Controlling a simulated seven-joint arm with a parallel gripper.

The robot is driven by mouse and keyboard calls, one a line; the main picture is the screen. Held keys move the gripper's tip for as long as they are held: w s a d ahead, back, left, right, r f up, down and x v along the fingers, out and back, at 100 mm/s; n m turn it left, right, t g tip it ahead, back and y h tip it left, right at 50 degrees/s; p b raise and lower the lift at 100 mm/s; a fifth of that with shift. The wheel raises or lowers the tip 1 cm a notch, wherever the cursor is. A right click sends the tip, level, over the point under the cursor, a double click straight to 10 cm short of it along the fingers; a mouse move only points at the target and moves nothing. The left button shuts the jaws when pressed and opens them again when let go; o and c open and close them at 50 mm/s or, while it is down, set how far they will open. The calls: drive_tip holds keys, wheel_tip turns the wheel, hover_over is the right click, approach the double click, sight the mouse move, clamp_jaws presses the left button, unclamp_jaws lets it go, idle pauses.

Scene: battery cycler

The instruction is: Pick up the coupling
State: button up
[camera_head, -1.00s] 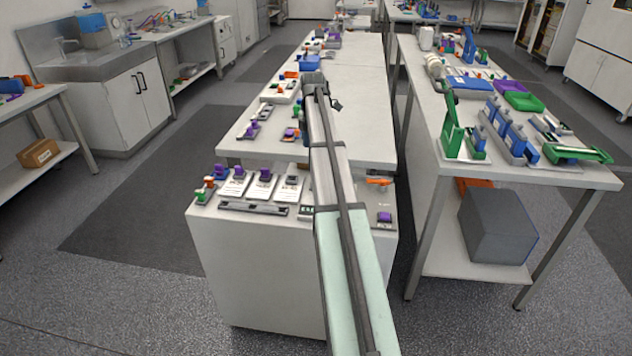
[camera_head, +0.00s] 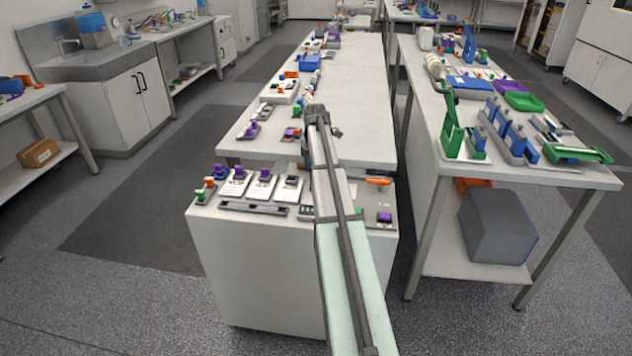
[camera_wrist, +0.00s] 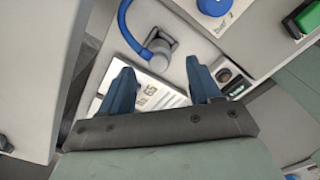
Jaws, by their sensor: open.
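My gripper (camera_wrist: 162,78) shows in the wrist view with two dark blue fingers spread apart and nothing between them. Below and between the fingers is a white card with printed digits (camera_wrist: 150,95). I cannot tell for sure which part is the coupling. In the head view my arm reaches over the near cabinet, and its end bends down; the fingers are not clear there.
A blue round cap (camera_wrist: 213,6) and a green block (camera_wrist: 305,16) lie beyond in the wrist view. The near cabinet (camera_head: 255,265) carries cards with small purple-topped parts (camera_head: 265,176) and an orange piece (camera_head: 379,181). The long bench behind has clear room on its right (camera_head: 360,100).

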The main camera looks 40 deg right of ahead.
drive_tip(key=shift+d+f, duration=0.1)
drive_tip(key=shift+f, duration=1.8)
clamp_jaws()
